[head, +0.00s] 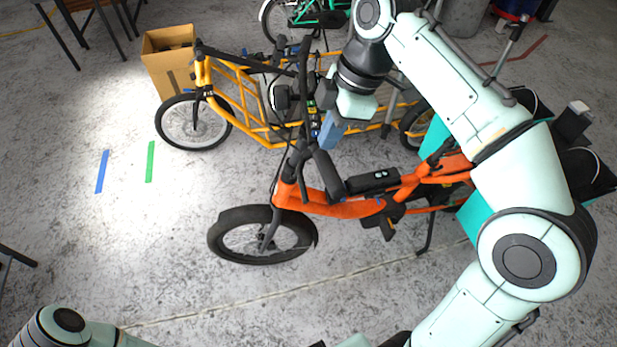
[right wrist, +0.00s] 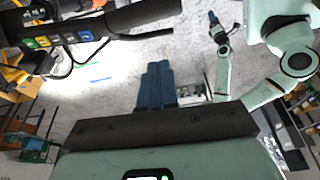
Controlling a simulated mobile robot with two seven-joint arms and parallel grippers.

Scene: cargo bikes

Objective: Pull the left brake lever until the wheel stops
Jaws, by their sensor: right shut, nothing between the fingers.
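The orange cargo bike (head: 335,205) stands upright, its front wheel (head: 262,236) at lower left. Its dark handlebar grip (head: 329,173) slants below my right gripper (head: 328,136), whose blue fingers are shut and empty. In the right wrist view, these fingers (right wrist: 155,88) point away below a black grip (right wrist: 145,16). A thin black lever (right wrist: 140,36) runs beside that grip, apart from the fingers. Whether the wheel turns cannot be told. My left gripper (right wrist: 213,18) is small and far off in the wrist view; its opening is unclear.
A yellow cargo bike (head: 255,105) stands close behind the orange one. A cardboard box (head: 168,58) is at the upper left. A button panel (right wrist: 50,39) is on the handlebar. Blue tape (head: 102,171) and green tape (head: 150,161) mark clear floor at left.

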